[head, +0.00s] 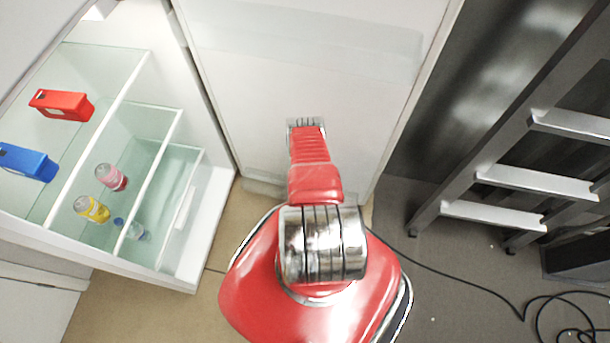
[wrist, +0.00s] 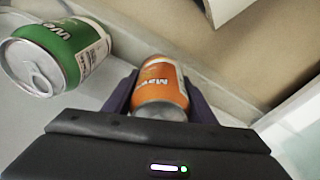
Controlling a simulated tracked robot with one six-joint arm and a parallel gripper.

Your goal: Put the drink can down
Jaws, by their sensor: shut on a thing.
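An orange drink can (wrist: 162,84) sits between the two dark purple fingers of my gripper (wrist: 160,95) in the wrist view. My gripper is shut on it. The can's near end points toward the wrist camera, and its lower part is hidden by the gripper body. A green can (wrist: 68,55) lies or tilts to the left of the gripper in the wrist view, apart from the fingers. In the head view my red arm reaches forward to the white panel, and the held can cannot be made out there.
A ladder (head: 535,185) and a black cable (head: 470,287) are at right.

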